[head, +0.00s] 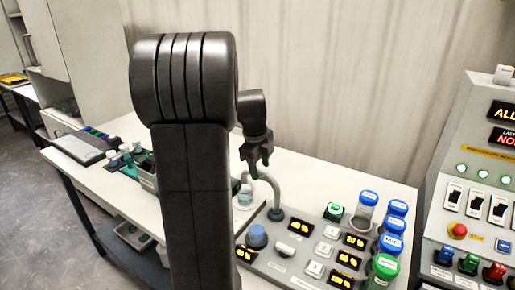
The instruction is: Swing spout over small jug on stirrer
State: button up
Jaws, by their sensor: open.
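The grey curved spout (274,189) rises from the control panel and arcs to the left. Its outlet end is partly hidden near my gripper. The small clear jug (245,194) stands on a pale round base, which looks like the stirrer (243,205), left of the spout's foot. My arm hides part of this area. My gripper (257,163) is open, pointing down, just above the top of the spout's arc. I cannot tell whether it touches the spout or whether the outlet is over the jug.
The control panel (300,262) has a blue knob (257,235), buttons and lit displays. Several capped bottles (366,203) line its right side. A switch console (473,180) stands at the right. A keyboard-like device (80,149) and small bottles sit at the bench's left.

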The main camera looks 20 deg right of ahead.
notch_tip(320, 180, up, 12)
jog(key=s+a, duration=0.1)
jog(key=shift+s+a+f, duration=0.2)
jog(key=shift+s+a, duration=0.1)
jog(key=shift+a, duration=0.1)
jog(key=f, duration=0.4)
jog(key=w+d+f, duration=0.1)
jog(key=f, duration=0.4)
jog(key=d+f, duration=0.1)
jog(key=f, duration=0.3)
jog(key=shift+w+f, duration=0.4)
jog(key=shift+r, duration=0.1)
